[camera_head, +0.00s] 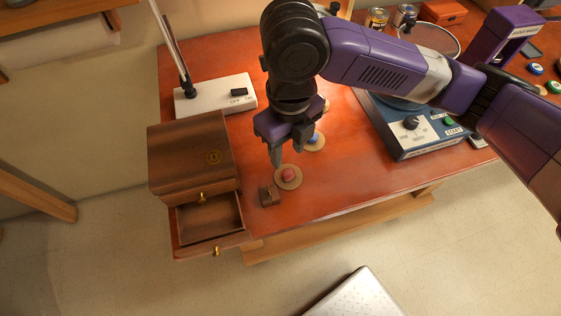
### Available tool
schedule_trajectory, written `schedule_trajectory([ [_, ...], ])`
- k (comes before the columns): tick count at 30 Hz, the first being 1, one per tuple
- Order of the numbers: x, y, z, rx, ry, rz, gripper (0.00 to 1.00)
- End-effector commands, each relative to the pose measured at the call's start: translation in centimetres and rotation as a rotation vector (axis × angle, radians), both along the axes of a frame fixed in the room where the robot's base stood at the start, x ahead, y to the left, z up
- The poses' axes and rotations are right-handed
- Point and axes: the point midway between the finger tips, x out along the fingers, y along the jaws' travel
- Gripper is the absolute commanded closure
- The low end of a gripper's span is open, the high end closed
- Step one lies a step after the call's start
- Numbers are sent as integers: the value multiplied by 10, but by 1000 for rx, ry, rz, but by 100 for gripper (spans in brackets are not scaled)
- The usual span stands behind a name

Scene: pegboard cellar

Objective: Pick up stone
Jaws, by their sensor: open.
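My gripper (287,152) points down above the table, open, with nothing visible between its fingers. A small rounded red piece (289,175), perhaps the stone, sits on a round tan disc (297,184) just in front of and below the fingers. A blue piece (315,138) sits on another tan disc (319,147) behind it, partly hidden by my gripper. Part of a third tan disc (327,105) shows farther back. I cannot tell for certain which piece is the stone.
A small brown wooden block (269,195) lies beside the red piece's disc. A wooden box (190,152) with an open, seemingly empty drawer (209,218) stands at the left. Behind it is a white switch base (215,97). A blue device (416,140) stands at the right.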

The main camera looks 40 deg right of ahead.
Motion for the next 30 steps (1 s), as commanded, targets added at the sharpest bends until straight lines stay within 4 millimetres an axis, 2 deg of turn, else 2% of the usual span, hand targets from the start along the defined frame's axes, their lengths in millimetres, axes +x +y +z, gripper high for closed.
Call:
schedule_trajectory([
  [11,-4,-1,-34,-3,5,0,59],
  [19,-8,-1,-70,-2,5,0,59],
  [28,-7,-1,-77,-4,2,1,59],
  [29,-7,-1,-77,-4,2,1,61],
  [30,-7,-1,-77,-4,2,1,69],
])
